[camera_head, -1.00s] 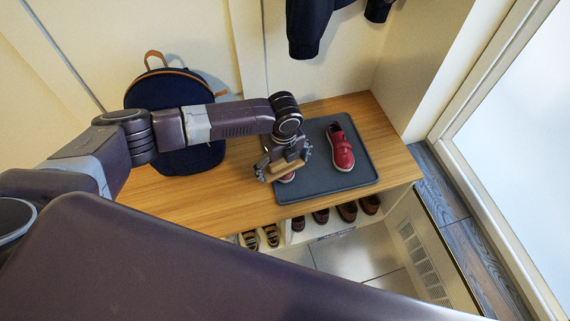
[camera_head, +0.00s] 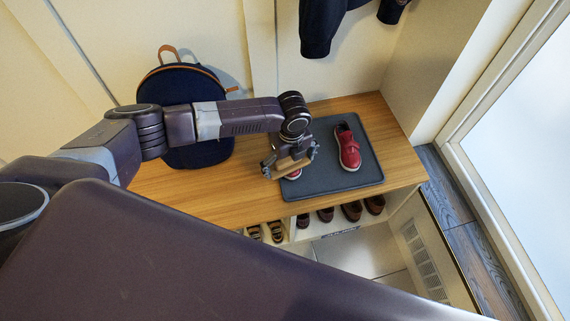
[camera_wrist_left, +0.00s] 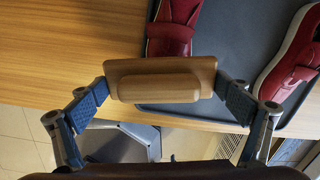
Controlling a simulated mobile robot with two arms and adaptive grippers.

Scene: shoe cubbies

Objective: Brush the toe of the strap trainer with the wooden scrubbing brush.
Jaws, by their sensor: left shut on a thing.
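My left gripper (camera_head: 291,163) is shut on the wooden scrubbing brush (camera_head: 294,168), which lies crosswise between its fingers. The brush also shows in the left wrist view (camera_wrist_left: 160,80). Just past it there is a red shoe (camera_wrist_left: 172,38), partly hidden by the brush; in the head view only its toe (camera_head: 293,175) shows below the gripper. I cannot tell whether the brush touches it. A second red shoe (camera_head: 348,148), with a strap, sits apart to the right on the grey tray (camera_head: 335,183). My right gripper is not in view.
The tray lies on a wooden bench (camera_head: 220,195). A dark blue backpack (camera_head: 190,90) stands at the back left. Several shoes (camera_head: 351,210) sit in cubbies below the bench.

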